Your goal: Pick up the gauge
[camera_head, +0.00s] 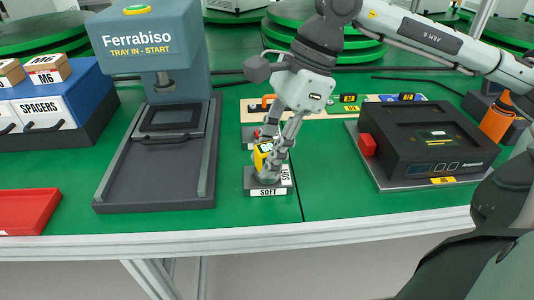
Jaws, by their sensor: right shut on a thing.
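The gauge (262,157) is a small yellow piece with dark marks on its top, near the middle of the head view. It is at a dark grey block with white labels reading SOFT (268,192), near the front of the green table. My right gripper (271,165) comes down from above and is shut on the gauge. Its fingers hide part of the gauge, and I cannot tell whether the gauge still touches the block. My left gripper is not in view.
A grey Ferrabiso press (150,50) stands left of the block, with a blue SPACERS cabinet (50,105) and a red tray (25,211) further left. A black device (425,140) with a red knob stands to the right. Green turntables (290,14) are behind.

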